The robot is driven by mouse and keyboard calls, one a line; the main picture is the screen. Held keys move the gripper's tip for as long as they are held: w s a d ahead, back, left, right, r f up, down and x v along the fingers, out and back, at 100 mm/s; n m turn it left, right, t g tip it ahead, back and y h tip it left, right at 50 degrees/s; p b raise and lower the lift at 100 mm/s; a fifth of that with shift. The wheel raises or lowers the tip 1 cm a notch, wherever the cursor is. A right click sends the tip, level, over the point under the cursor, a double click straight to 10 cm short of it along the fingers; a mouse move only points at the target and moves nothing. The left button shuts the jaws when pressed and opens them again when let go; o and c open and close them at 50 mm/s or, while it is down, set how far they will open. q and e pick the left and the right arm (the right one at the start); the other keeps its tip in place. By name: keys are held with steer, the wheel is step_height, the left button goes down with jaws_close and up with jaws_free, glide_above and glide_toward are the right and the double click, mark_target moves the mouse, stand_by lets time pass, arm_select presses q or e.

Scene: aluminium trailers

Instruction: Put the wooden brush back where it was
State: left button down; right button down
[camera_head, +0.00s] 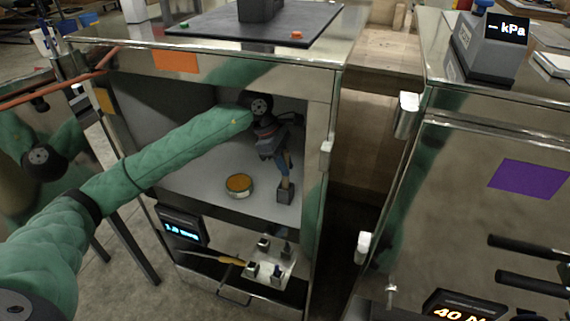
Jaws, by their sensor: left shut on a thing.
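My left arm comes in from the left and reaches into the open upper compartment of the left metal cabinet (315,120). My left gripper (284,176) points down inside it, shut on a small dark grey block-shaped piece (285,192). This piece is near the compartment's light floor; I cannot tell whether it touches. A tan, wooden-looking handle (230,260), possibly the wooden brush, lies in the lower open drawer (255,299), with its thin end to the left. Its bristles cannot be made out. My right gripper is not in view.
A round tin with an orange-brown top (239,186) stands on the compartment floor left of my gripper. Several small dark pieces stand on a light tray (267,270) in the drawer. The compartment's right wall is close to my gripper. Another metal cabinet (465,190) stands right.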

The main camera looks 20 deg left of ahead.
arm_select(q)
steer(key=shift+f, duration=0.15)
steer(key=c, duration=1.3)
jaws_free()
steer(key=v, duration=1.2)
